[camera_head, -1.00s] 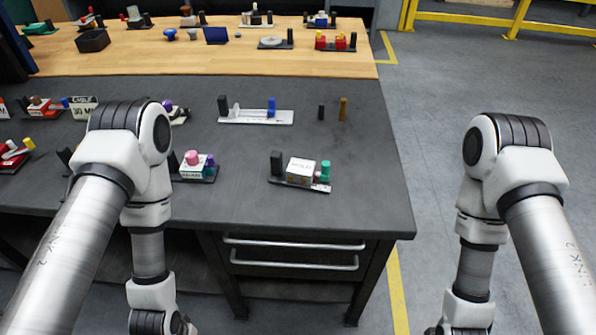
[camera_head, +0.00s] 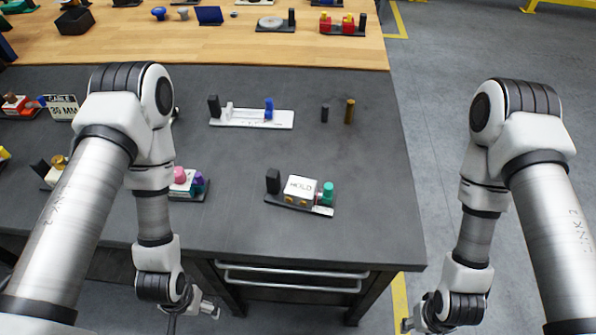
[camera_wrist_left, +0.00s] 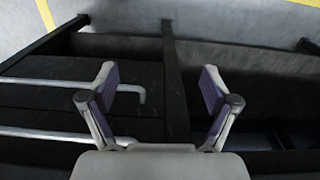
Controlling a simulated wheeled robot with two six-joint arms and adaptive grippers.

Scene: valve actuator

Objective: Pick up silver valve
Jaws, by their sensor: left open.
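I cannot tell for sure which part is the silver valve. A pale, silver-white plate (camera_head: 252,117) with a black post, a small white piece and a blue piece lies on the dark table top. Nearer the front edge is a white block marked HOLD (camera_head: 299,190), on a dark base with a green knob. My left gripper (camera_head: 207,308) is below the table's front edge, away from these parts. In the left wrist view its two fingers (camera_wrist_left: 158,78) are spread and empty. My right gripper (camera_head: 407,325) shows only partly at the bottom edge.
The dark table top (camera_head: 345,230) is clear around the HOLD block. A black peg (camera_head: 325,113) and a brass peg (camera_head: 349,111) stand at the right. Drawers with metal handles (camera_head: 290,268) lie under the front edge. My left arm hides some parts on the left.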

